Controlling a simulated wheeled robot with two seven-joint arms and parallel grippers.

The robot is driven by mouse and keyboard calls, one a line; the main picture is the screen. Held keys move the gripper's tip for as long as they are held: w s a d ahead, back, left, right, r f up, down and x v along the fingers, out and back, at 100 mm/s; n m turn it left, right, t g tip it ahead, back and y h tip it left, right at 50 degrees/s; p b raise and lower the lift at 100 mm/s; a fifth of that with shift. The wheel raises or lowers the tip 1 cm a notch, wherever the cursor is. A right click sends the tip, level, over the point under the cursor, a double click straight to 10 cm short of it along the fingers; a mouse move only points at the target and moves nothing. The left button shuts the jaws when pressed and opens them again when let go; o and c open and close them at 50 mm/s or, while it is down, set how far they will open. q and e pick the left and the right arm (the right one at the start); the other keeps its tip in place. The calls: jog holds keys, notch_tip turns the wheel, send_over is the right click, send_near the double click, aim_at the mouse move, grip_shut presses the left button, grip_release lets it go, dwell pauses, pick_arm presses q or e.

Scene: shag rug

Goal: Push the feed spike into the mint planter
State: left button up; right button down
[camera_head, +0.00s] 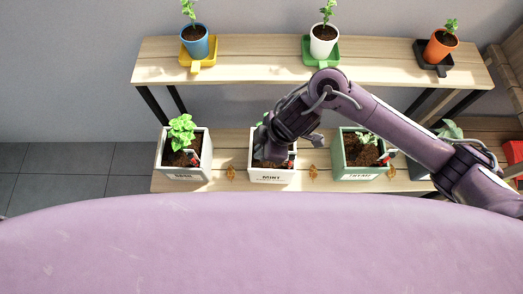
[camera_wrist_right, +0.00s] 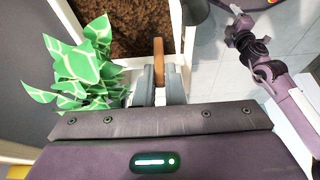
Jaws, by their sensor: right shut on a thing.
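The mint planter (camera_head: 271,175) is a white square pot labelled MINT, the middle one on the lower shelf. My right gripper (camera_head: 272,150) is over it and hides most of its soil and plant. In the right wrist view, my right gripper (camera_wrist_right: 160,85) is shut on an orange-brown feed spike (camera_wrist_right: 158,55). The spike shows against dark soil (camera_wrist_right: 130,22), with patterned green leaves (camera_wrist_right: 80,68) to the left. I cannot tell whether its tip touches the soil. A purple arm at the right of the wrist view appears to be my left; its gripper's state is unclear.
The basil planter (camera_head: 181,174) and green thyme planter (camera_head: 360,172) stand on either side. Small orange-brown pieces (camera_head: 230,173) lie between the pots. Potted plants stand on the upper shelf (camera_head: 260,66). My right arm crosses above the thyme planter.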

jog(key=shift+f, duration=0.85)
jog(key=shift+f, duration=0.15)
jog(key=c, duration=1.5)
grip_release()
jog(key=p+v, duration=0.3)
jog(key=v, duration=0.9)
jog(key=shift+r, duration=0.25)
